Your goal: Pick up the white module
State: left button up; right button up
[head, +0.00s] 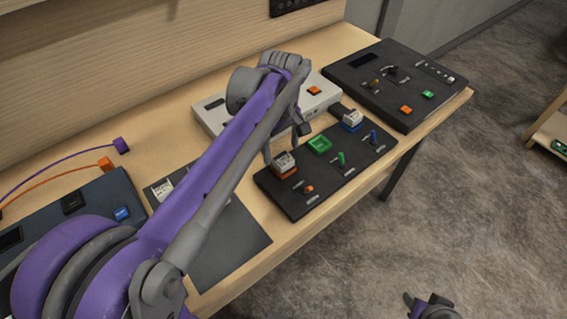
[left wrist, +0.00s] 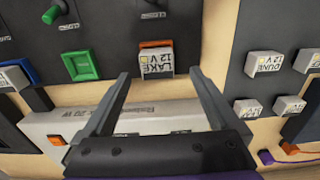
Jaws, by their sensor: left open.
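A white module (head: 284,160) sits in an orange socket on the dark console (head: 330,188). In the left wrist view this white module (left wrist: 157,64) is labelled LAKE 12 V and lies between my fingertips. My left gripper (head: 285,144) is open and empty, right at the module, with one finger to each side. It also shows in the left wrist view (left wrist: 160,76); contact cannot be told. Another white module (head: 352,117) sits in a blue socket. My right gripper (head: 431,304) is at the bottom right, away from the table; its jaw opening is unclear.
A green socket (head: 319,144) on the console is empty. A pale grey console (head: 210,120) lies behind. A dark panel (head: 390,115) is at the right. A dark mat (head: 230,245) with more white modules (left wrist: 265,62) is beside the console, partly behind my arm.

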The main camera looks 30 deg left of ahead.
aim_at(284, 158)
pick_arm(q)
jog(key=f, duration=0.4)
jog(key=shift+w+d+f, duration=0.15)
jog(key=shift+d+f, duration=0.05)
jog(key=shift+f, duration=0.2)
jog(key=c, duration=1.5)
jog(key=shift+r, duration=0.1)
